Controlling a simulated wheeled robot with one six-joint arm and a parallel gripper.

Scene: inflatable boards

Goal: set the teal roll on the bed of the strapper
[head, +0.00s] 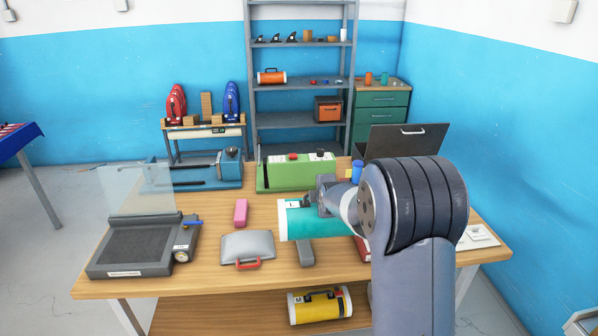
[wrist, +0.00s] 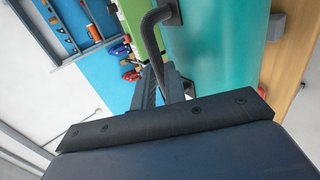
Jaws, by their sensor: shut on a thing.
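The teal roll (head: 312,224) has a white end band at its left and lies level in the head view. It seems held above the middle of the table. My gripper (head: 322,198) is shut on its dark handle. The roll also fills the upper right of the wrist view (wrist: 215,60), with the gripper fingers (wrist: 155,85) at the handle. Which machine is the strapper I cannot tell for sure. A green machine (head: 285,178) with red and black knobs stands just behind the roll, and a blue machine (head: 205,172) stands left of it.
A yellow roll (head: 320,304) lies below. Bare wood shows left of the pink block.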

